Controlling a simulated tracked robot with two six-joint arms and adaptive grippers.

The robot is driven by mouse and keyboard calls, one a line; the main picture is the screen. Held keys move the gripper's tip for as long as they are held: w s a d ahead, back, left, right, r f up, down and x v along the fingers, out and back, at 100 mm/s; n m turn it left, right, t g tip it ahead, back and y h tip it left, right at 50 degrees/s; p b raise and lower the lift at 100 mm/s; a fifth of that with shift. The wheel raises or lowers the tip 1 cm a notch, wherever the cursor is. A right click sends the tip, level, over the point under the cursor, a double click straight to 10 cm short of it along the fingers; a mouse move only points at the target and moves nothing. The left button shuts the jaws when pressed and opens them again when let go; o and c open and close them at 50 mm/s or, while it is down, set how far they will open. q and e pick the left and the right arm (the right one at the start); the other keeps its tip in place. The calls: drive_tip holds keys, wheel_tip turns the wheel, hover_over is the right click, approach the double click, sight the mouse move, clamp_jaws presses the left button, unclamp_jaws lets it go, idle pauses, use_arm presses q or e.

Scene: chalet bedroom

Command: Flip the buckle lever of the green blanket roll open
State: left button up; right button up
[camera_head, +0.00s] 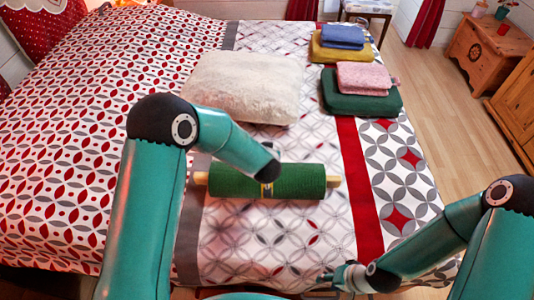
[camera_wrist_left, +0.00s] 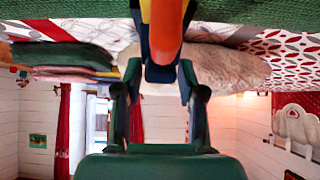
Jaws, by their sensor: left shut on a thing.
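The green blanket roll (camera_head: 300,181) lies across the bed around a pale wooden rod, with a strap and buckle (camera_head: 267,190) at its middle. My left arm reaches over it, and its wrist hides part of the buckle and the left gripper from the head view. In the left wrist view the left gripper (camera_wrist_left: 160,82) is shut on the orange buckle lever (camera_wrist_left: 166,35), which has yellow and dark blue parts beside it. The green roll (camera_wrist_left: 60,11) fills that view's top edge. My right gripper (camera_head: 343,275) is low, near the bed's front edge, apart from the roll; its opening is unclear.
A cream fluffy cushion (camera_head: 243,88) lies behind the roll. Folded green (camera_head: 362,103) and pink (camera_head: 364,77) cloths and yellow and blue ones (camera_head: 343,38) are stacked at the back right. The patterned bed cover (camera_head: 270,245) is clear in front of the roll.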

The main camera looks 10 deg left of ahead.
use_arm(q)
drive_tip(key=shift+s+d+f+t+y+b, duration=0.2)
drive_tip(key=shift+s+t+b, duration=0.7)
drive_tip(key=shift+b, duration=2.8)
drive_tip(key=shift+s+d+f+t+y+b, duration=0.1)
drive_tip(key=shift+s+t+y+b, duration=0.15)
drive_tip(key=shift+t+b, duration=2.35)
drive_tip(key=shift+s+d+f+t+y+b, duration=0.2)
drive_tip(key=shift+s+b, duration=0.3)
drive_tip(key=shift+b, duration=4.25)
clamp_jaws()
drive_tip(key=shift+s+a+r+t+b, duration=0.15)
drive_tip(key=shift+r+t+b, duration=0.15)
drive_tip(key=shift+b, duration=0.3)
drive_tip(key=o, duration=1)
unclamp_jaws()
drive_tip(key=s, duration=0.2)
drive_tip(key=s+d, duration=0.1)
drive_tip(key=s, duration=0.4)
drive_tip(key=shift+s+d+r, duration=0.15)
drive_tip(key=shift+d+r, duration=0.05)
drive_tip(key=shift+r, duration=0.05)
